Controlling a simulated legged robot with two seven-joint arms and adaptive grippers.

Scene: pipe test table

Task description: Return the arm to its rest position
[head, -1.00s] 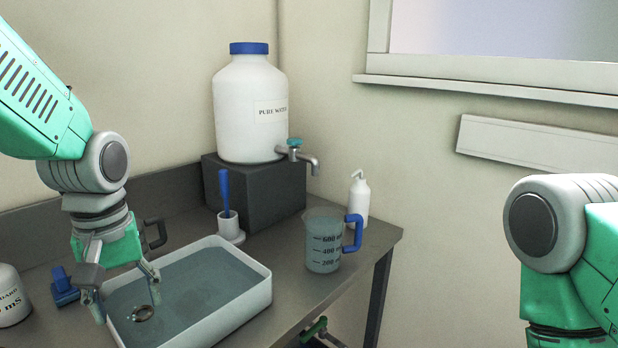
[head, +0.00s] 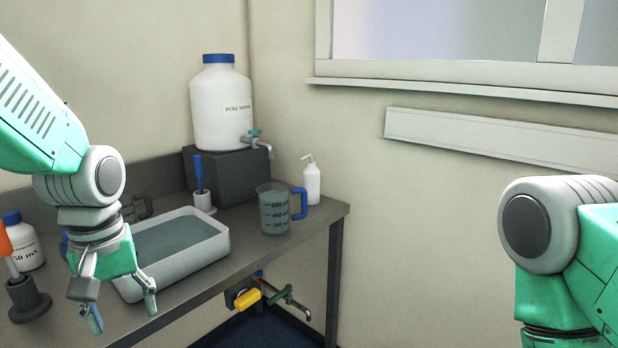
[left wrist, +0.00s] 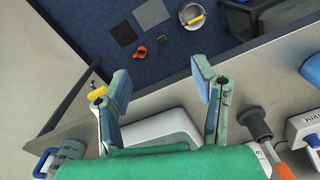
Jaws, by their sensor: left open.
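My left arm (head: 95,180) comes in from the left in the head view. Its gripper (head: 122,318) hangs with fingers pointing down, in front of the white tray near the table's front edge. In the left wrist view the gripper (left wrist: 165,88) has its two fingers spread apart with nothing between them, over the table edge and the floor beyond. My right arm (head: 560,240) shows at the right of the head view, bent; its gripper is out of view.
Yellow and green valves (head: 247,299) sit below. A pan (left wrist: 192,16) lies on the floor.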

